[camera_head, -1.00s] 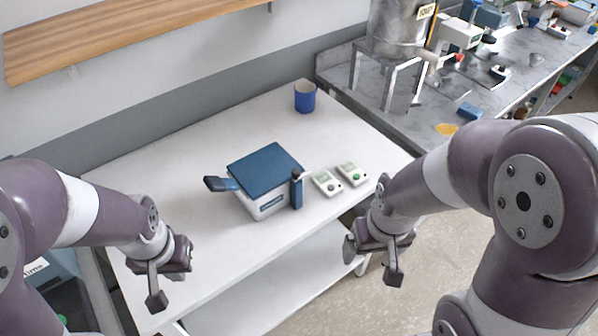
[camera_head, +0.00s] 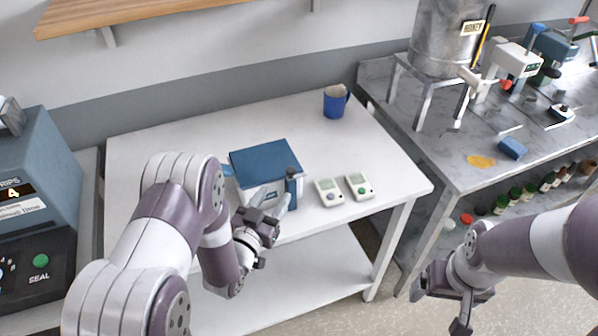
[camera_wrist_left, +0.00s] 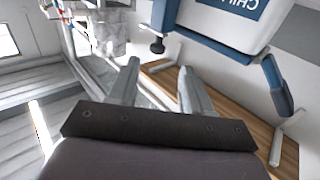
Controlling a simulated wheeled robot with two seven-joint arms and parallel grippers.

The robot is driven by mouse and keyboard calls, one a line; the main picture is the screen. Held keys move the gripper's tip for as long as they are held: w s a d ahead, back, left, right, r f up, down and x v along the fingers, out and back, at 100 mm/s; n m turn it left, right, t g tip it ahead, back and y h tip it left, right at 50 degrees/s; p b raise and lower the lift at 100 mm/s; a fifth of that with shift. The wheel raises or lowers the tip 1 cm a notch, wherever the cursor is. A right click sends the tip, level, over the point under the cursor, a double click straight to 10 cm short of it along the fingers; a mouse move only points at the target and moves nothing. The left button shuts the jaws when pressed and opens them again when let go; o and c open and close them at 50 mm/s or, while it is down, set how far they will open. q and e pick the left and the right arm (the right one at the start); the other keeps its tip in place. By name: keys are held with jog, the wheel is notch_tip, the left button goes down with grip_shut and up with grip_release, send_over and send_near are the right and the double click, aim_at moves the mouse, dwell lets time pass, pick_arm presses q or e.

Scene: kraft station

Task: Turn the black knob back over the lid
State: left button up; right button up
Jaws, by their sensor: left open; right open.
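A white box with a blue lid (camera_head: 266,160) stands on the white table, with its lid down. A blue post (camera_head: 291,190) with a black knob (camera_head: 290,172) on top stands at its front right corner. The knob also shows in the left wrist view (camera_wrist_left: 157,46), ahead of the fingers and apart from them. A blue handle (camera_wrist_left: 276,82) sticks out on the box's other side. My left gripper (camera_head: 277,202) is open and empty, just in front of the box near the post. My right gripper (camera_head: 438,308) is open and empty, off the table's front right.
Two small white devices (camera_head: 329,191) (camera_head: 359,186) lie right of the box. A blue mug (camera_head: 335,101) stands at the back. A sealing machine (camera_head: 35,210) is on the left. A marble bench (camera_head: 450,150) with instruments is on the right. The table's back left is clear.

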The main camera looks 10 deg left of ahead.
aim_at(289, 176)
pick_arm(q)
jog(key=w, duration=0.3)
jog(key=w+d+p, duration=0.1)
jog(key=w, duration=0.2)
jog(key=w+d, duration=0.1)
jog(key=w, duration=0.2)
jog(key=shift+w+d, duration=0.1)
jog(key=shift+w, duration=0.1)
grip_shut()
